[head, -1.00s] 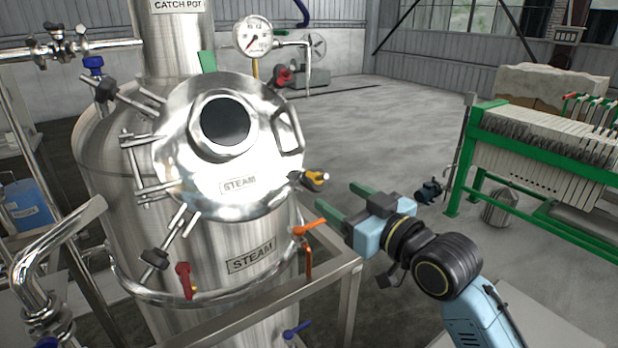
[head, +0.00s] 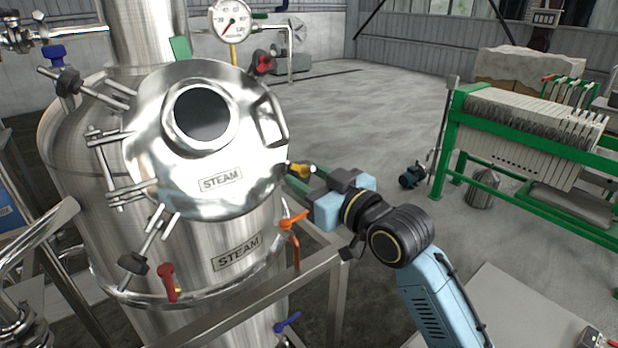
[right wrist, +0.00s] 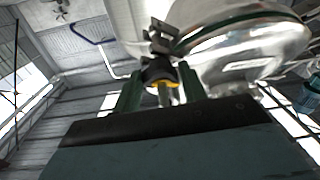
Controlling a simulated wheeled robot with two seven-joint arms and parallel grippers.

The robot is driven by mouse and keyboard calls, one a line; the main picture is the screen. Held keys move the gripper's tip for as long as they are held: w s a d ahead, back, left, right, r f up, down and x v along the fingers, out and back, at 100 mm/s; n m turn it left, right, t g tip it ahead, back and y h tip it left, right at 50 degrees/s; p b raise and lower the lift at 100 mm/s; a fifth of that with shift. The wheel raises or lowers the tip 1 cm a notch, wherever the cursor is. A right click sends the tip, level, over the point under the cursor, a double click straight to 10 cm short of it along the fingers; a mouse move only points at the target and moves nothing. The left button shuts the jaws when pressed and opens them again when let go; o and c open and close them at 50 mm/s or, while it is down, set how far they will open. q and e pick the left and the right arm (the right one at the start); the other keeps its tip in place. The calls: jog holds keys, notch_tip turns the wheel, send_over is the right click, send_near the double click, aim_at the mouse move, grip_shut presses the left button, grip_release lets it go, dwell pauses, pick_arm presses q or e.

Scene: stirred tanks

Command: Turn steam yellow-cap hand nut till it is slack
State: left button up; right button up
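The steam tank's round steel lid (head: 150,150) carries a "STEAM" label and a sight glass. The yellow-cap hand nut (head: 300,170) sits at the lid's right edge. My right gripper (head: 301,177) reaches it from the right, with one green finger on each side of the nut. In the right wrist view the dark nut with its yellow cap (right wrist: 161,76) stands between the two fingers (right wrist: 160,88). The fingers look open, spaced much as before; whether they touch the nut is hard to see. My left gripper is out of view.
Other hand nuts around the lid are red (head: 168,283), black (head: 132,264) and another red at the top right (head: 262,62). An orange-handled valve (head: 294,219) is just below my right gripper. A steel frame rail (head: 250,302) runs below.

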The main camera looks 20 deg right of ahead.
jog(key=shift+c, duration=1.2)
